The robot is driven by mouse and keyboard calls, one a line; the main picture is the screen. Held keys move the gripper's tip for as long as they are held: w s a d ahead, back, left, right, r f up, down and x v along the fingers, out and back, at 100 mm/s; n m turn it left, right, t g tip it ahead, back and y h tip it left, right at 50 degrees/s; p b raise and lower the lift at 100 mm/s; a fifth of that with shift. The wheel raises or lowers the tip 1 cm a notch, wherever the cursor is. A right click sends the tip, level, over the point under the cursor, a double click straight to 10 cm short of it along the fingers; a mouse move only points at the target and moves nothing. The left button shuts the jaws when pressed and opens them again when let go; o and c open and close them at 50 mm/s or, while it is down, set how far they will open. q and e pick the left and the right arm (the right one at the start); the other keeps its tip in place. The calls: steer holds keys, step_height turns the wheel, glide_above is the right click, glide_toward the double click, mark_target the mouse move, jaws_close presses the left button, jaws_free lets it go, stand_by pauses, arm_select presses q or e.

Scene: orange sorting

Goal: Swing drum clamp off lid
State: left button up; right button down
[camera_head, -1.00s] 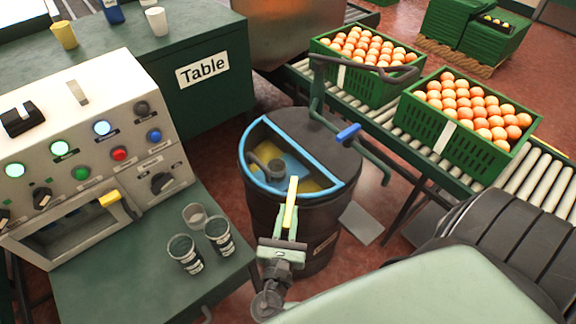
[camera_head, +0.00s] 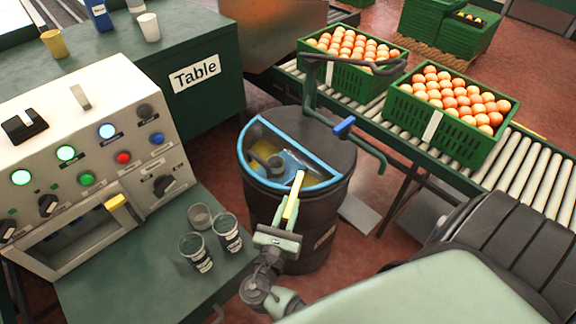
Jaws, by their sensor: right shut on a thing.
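A dark drum (camera_head: 262,212) stands in the middle with a dark lid (camera_head: 322,140). A blue-rimmed half-round section of the lid shows the drum's inside, with yellow and blue in it. My right gripper (camera_head: 290,206) is shut on a slim yellow bar (camera_head: 297,190), whose tip overlaps the front blue rim. I cannot tell whether the bar touches the rim or is the drum clamp. A bent green bar (camera_head: 366,147) with a blue grip (camera_head: 344,127) crosses the lid's right side. My left gripper is out of view.
Two green crates of oranges (camera_head: 345,75) (camera_head: 430,128) stand on a roller conveyor (camera_head: 520,165) behind and right. A control panel (camera_head: 75,160) and several cups, including a dark cup (camera_head: 195,252), are left. A table (camera_head: 155,100) is behind.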

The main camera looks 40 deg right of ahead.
steer(key=shift+w+a+m+g+h, duration=0.15)
steer(key=shift+a+m+g+h, duration=0.05)
steer(key=shift+m+g+h, duration=0.1)
steer(key=shift+w+d+g, duration=0.1)
steer(key=shift+g, duration=0.2)
steer(key=shift+w+m+g+h+b, duration=0.1)
steer(key=shift+m+g+h+b, duration=0.25)
steer(key=shift+m+g+h, duration=0.35)
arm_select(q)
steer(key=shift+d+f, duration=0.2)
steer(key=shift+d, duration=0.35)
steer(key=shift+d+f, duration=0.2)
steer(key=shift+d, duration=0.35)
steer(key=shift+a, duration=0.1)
arm_select(e)
steer(key=c, duration=1.3)
jaws_free()
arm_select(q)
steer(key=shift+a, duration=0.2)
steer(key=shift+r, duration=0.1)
arm_select(e)
steer(key=shift+r, duration=0.1)
arm_select(q)
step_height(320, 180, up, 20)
steer(key=p, duration=2)
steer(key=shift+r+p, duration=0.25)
steer(key=shift+p, duration=0.1)
arm_select(e)
step_height(320, 180, up, 20)
steer(key=shift+f, duration=0.1)
